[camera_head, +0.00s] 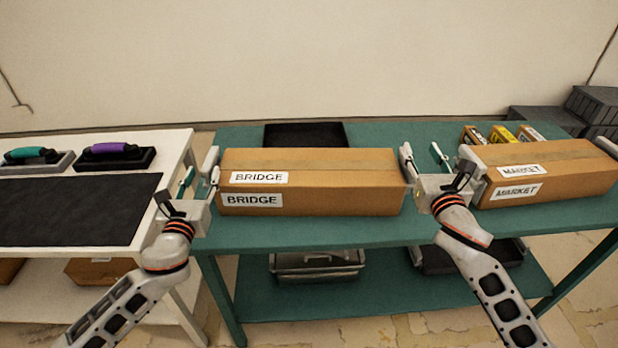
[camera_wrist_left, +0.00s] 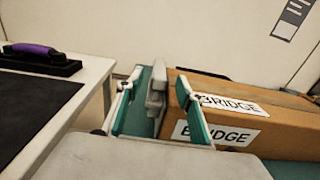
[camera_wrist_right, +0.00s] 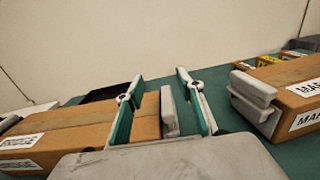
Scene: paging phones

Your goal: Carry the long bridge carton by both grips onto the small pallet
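The long brown bridge carton (camera_head: 320,178), with two white BRIDGE labels, lies flat on the teal table. A pale grip stands at each end: the left grip (camera_wrist_left: 156,92) and the right grip (camera_wrist_right: 168,110). My left gripper (camera_head: 201,172) is open at the left end, its teal-lined fingers on either side of the left grip with visible gaps. My right gripper (camera_head: 424,163) is open at the right end, its fingers on either side of the right grip, not closed on it. I cannot tell which dark flat surface, if any, is the small pallet.
A market carton (camera_head: 552,172) with similar grips stands close right of my right gripper. A black tray (camera_head: 305,135) lies behind the bridge carton. The white table (camera_head: 172,160) at left bears a bare dark mat (camera_head: 75,210) and two handled tools. Small boxes (camera_head: 502,134) stand behind.

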